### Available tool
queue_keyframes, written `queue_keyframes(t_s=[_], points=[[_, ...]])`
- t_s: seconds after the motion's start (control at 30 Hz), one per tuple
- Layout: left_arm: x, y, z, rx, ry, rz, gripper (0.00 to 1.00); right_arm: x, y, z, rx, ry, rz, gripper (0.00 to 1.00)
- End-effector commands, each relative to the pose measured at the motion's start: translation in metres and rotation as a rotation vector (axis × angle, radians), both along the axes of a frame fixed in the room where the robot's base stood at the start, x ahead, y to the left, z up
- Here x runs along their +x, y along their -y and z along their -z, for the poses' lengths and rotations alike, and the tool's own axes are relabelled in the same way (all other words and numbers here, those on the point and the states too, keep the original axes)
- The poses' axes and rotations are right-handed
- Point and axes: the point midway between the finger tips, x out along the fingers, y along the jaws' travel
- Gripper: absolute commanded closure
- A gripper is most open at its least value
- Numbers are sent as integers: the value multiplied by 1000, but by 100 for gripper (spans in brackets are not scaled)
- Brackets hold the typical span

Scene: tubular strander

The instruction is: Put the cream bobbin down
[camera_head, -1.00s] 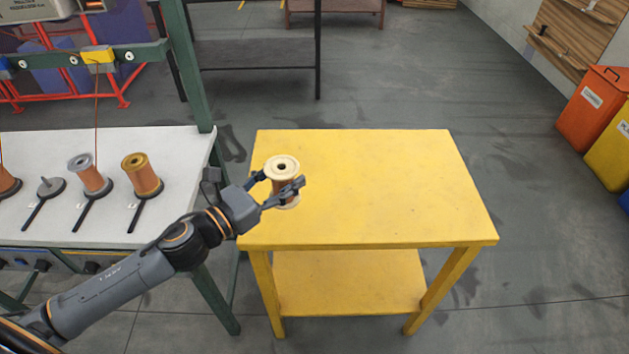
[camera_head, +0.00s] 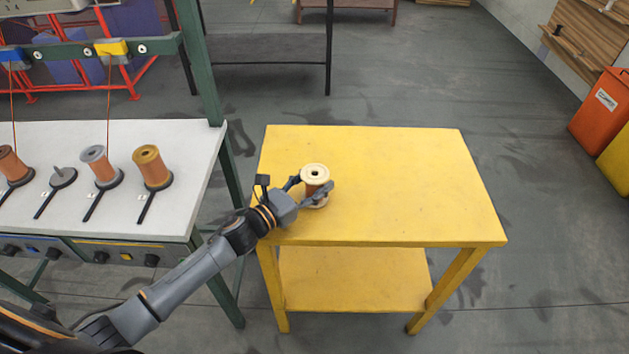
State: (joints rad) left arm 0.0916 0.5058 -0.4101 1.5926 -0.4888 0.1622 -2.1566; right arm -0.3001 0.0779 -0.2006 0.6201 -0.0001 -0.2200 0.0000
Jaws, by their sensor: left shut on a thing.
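The cream bobbin (camera_head: 315,171) has cream flanges and copper-coloured wire on its core. It is upright over the left part of the yellow table (camera_head: 400,190). My left gripper (camera_head: 316,188) comes in from the left and is shut around the bobbin's middle, one finger in front of it. Its lower flange shows just under the fingers; I cannot tell whether it touches the tabletop. My right gripper is not in view.
To the left is a white bench (camera_head: 75,145) with several bobbins on dark holders; one holder (camera_head: 63,178) is an empty spindle. The rest of the yellow tabletop is clear. An orange bin (camera_head: 603,108) stands at the far right.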

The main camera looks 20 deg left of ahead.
Motion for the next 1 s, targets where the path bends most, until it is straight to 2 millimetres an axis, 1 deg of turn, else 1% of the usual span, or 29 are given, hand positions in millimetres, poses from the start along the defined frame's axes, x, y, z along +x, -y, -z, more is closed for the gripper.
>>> queue_keyframes(t_s=[0.1,0.2,0.23,0.33,0.63,0.73,0.87,1.0], points=[[0,0,-1,0,2,0,90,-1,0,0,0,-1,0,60],[0,0,3,0,1,0,90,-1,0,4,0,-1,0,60],[0,0,3,2,1,0,47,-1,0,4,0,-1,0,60],[0,0,2,1,0,0,27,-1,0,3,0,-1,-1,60],[0,0,2,1,0,0,26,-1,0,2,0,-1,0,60],[0,0,-2,0,-1,0,26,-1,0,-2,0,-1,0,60],[-16,-8,3,2,-4,0,26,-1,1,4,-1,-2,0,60],[-43,-23,4,2,-5,0,26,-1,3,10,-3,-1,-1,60]])
